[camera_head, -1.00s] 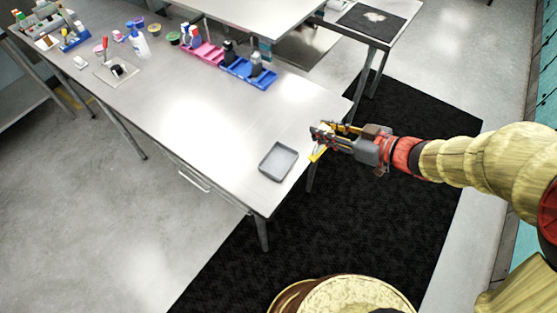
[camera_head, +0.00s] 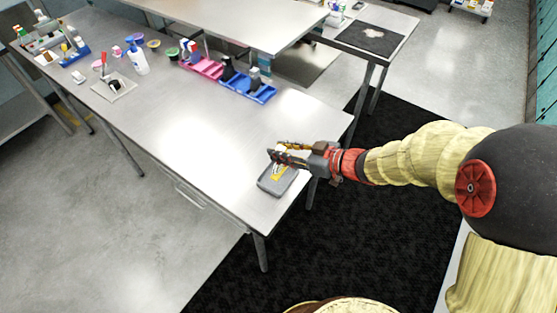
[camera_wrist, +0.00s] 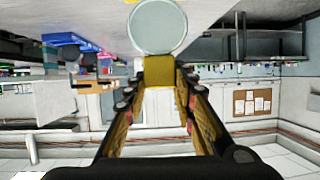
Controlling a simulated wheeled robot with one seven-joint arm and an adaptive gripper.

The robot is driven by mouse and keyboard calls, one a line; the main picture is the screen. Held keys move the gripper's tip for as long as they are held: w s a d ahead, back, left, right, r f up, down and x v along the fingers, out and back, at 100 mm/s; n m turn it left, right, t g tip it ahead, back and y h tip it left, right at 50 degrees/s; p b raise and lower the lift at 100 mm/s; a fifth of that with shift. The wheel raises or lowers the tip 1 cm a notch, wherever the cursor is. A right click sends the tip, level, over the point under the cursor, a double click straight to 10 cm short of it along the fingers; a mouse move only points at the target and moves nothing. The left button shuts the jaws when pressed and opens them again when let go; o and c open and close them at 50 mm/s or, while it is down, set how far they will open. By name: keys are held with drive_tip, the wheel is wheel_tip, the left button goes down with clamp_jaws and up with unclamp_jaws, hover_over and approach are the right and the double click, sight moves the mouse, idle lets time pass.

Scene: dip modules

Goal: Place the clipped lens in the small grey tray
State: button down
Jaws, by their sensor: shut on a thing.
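The small grey tray (camera_head: 268,186) lies near the right end of the steel table. My gripper (camera_head: 272,156) reaches in from the right over the tray and hides part of it. In the wrist view my gripper (camera_wrist: 160,92) is shut on a yellow clip (camera_wrist: 159,65). The clip holds a round clear lens (camera_wrist: 157,27) at its far end. In the head view a small yellow part (camera_head: 279,172) shows below the fingers, over the tray. How high the lens is above the tray I cannot tell.
The steel table (camera_head: 190,120) is clear left of the tray. Pink (camera_head: 200,66) and blue (camera_head: 246,84) holders stand along its back edge. A white bottle (camera_head: 139,60) and a small square dish (camera_head: 114,90) stand farther left. A raised shelf (camera_head: 240,20) lies behind.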

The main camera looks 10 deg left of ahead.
sight(278, 170)
drive_tip(key=shift+w+a+f, duration=0.15)
drive_tip(key=shift+a+f, duration=0.15)
drive_tip(key=shift+f, duration=0.1)
drive_tip(key=shift+w+a+f+b, duration=0.15)
drive_tip(key=shift+f+b, duration=0.3)
drive_tip(key=shift+f, duration=0.45)
drive_tip(key=shift+s+a+f+b, duration=0.1)
drive_tip(key=shift+f+b, duration=0.3)
drive_tip(key=shift+f, duration=0.5)
drive_tip(key=shift+f, duration=0.15)
drive_tip(key=c, duration=1.5)
unclamp_jaws()
